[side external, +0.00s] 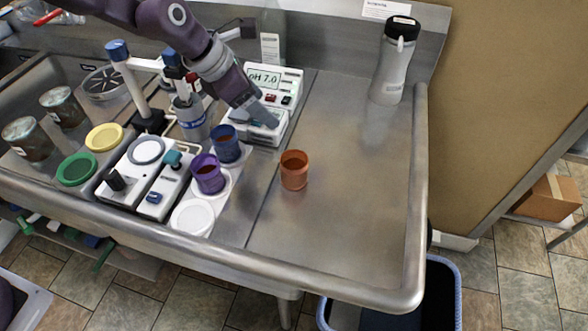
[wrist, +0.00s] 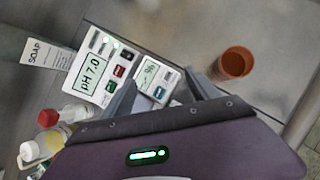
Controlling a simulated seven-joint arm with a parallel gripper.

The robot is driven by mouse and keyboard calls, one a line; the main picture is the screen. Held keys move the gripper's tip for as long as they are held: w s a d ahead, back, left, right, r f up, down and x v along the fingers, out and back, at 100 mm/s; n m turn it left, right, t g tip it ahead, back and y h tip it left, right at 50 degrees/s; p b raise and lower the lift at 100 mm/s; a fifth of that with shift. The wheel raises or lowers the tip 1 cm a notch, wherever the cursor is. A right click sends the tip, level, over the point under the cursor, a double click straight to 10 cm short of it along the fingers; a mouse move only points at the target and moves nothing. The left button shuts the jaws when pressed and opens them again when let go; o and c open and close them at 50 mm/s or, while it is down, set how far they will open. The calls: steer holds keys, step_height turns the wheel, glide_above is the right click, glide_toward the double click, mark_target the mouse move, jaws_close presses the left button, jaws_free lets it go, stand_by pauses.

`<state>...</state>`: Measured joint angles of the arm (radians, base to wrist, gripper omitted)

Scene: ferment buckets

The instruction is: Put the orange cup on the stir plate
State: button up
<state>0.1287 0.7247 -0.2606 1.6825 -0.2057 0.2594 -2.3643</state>
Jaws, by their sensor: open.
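The orange cup (side external: 294,172) stands upright on the bare steel counter, right of the purple and blue cups. In the wrist view the orange cup (wrist: 235,64) is right of my fingers, its mouth facing the camera. A white unit with a grey round top (side external: 148,151) and a black knob, which looks like the stir plate, sits left of the cups; its round top is bare. My gripper (side external: 262,114) is open and empty above a low white device, up and left of the orange cup. In the wrist view my gripper (wrist: 163,88) has its two fingers spread.
A purple cup (side external: 208,177) and a blue cup (side external: 226,148) stand close together beside a white disc (side external: 192,217). A pH meter (side external: 275,82) is behind my gripper. A grey bottle (side external: 393,68) stands at the back right. The counter right of the orange cup is clear.

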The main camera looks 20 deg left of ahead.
steer(key=shift+w+d+r+m+g+y, duration=0.3)
steer(key=shift+w+r+m+g, duration=0.1)
steer(key=shift+w+m+g, duration=0.1)
steer(key=shift+w+d+r+m+g+y, duration=0.15)
steer(key=shift+w+r+m+g+y, duration=0.15)
steer(key=shift+w+r+m+g, duration=0.15)
step_height(320, 180, up, 3)
steer(key=s+d+m+g, duration=0.1)
steer(key=d+m, duration=0.1)
step_height(320, 180, up, 7)
steer(key=m+g+y, duration=0.2)
steer(key=m+y, duration=0.1)
steer(key=m, duration=0.1)
glide_above(290, 166)
steer(key=s, duration=0.2)
steer(key=f, duration=1.8)
steer(key=shift+w+d+f, duration=0.15)
steer(key=shift+d+f, duration=0.1)
jaws_close()
